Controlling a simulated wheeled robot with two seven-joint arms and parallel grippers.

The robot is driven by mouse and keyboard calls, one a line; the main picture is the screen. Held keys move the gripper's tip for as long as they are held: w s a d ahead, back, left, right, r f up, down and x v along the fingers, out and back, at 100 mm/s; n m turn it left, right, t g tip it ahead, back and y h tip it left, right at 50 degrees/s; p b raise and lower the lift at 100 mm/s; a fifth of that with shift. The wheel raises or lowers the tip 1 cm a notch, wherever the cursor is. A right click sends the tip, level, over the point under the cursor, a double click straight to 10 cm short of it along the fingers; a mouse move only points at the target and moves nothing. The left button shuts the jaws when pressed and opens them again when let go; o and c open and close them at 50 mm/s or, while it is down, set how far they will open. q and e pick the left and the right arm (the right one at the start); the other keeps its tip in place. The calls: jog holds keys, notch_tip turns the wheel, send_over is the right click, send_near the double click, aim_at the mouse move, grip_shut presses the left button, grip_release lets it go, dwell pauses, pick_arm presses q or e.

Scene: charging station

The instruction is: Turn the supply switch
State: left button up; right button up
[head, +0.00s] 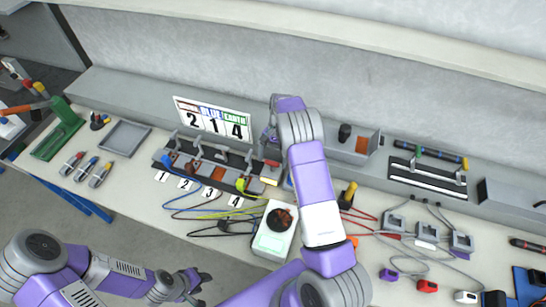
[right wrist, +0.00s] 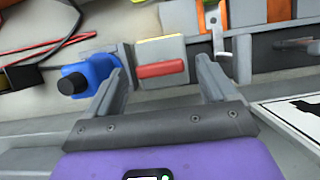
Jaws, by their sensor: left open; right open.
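A small cream-and-grey block with a red bar, which looks like the supply switch (right wrist: 162,70), shows in the right wrist view, ahead of and between my right fingertips. It also shows in the head view (head: 269,178), partly beside my right arm. My right gripper (right wrist: 165,85) is open and empty, with its fingers on either side of the red bar. Whether they touch the block I cannot tell. In the head view my right gripper is by the back ledge, mostly hidden by its arm. My left gripper (head: 193,283) is open and empty, low in front of the bench.
A blue part with a black knob (right wrist: 88,76) is close beside one right finger. A sign (head: 212,120) reading 2 1 4 stands behind the rack of cables. A white box with a dark round dial (head: 282,218) sits in front. Cables and connectors crowd the right.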

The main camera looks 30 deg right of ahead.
jog(key=v, duration=0.7)
jog(key=shift+r, duration=0.25)
jog(key=shift+w+d, duration=0.1)
jog(key=shift+d, duration=0.05)
